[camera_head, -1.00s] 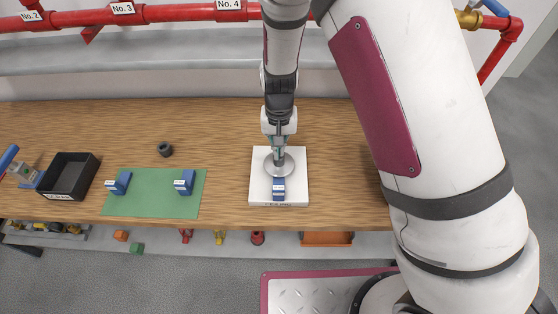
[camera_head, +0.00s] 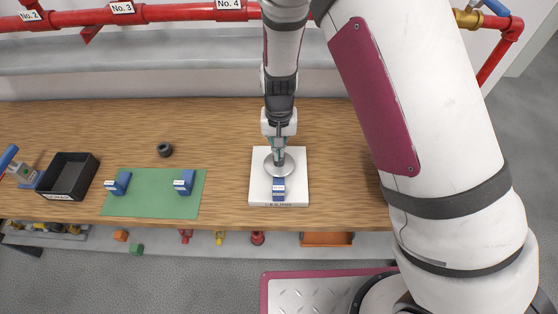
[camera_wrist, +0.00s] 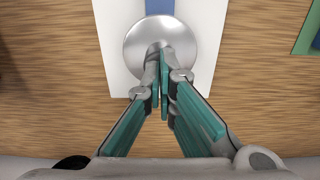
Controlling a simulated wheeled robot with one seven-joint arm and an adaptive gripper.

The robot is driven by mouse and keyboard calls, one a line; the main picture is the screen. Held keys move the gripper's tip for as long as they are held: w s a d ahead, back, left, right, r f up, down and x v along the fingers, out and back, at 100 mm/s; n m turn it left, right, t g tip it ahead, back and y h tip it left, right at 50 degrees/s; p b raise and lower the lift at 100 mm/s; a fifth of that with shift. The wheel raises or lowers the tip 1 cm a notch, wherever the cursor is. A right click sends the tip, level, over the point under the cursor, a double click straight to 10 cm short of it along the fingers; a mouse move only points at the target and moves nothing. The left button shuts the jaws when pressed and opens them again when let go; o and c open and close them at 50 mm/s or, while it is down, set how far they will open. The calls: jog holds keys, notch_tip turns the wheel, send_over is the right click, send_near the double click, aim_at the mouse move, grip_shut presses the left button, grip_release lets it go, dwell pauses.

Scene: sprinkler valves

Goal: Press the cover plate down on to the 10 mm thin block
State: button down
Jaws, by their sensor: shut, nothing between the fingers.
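The cover plate (camera_head: 278,164) is a round, shiny silver disc over the white board (camera_head: 256,192). It also shows in the wrist view (camera_wrist: 143,36). A blue block (camera_head: 279,188) with a white label lies on the board and shows just beyond the disc's near edge; in the wrist view it (camera_wrist: 160,7) runs out from under the disc. I cannot tell whether the disc touches the block, since the overlap is hidden. My gripper (camera_head: 279,160) points down with its fingers shut and empty. In the wrist view its tips (camera_wrist: 163,68) are at the disc's top, seemingly touching it.
A green mat (camera_head: 150,206) with two blue labelled blocks (camera_head: 121,182) (camera_head: 184,182) lies to the left. Red pipes (camera_head: 170,14) run along the back. The wood right of the board is clear.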

jog(key=shift+f, duration=0.65)
jog(key=shift+f+b, duration=0.3)
jog(key=shift+r, duration=0.15)
jog(key=shift+r+p, duration=1)
jog(key=shift+r, duration=1.4)
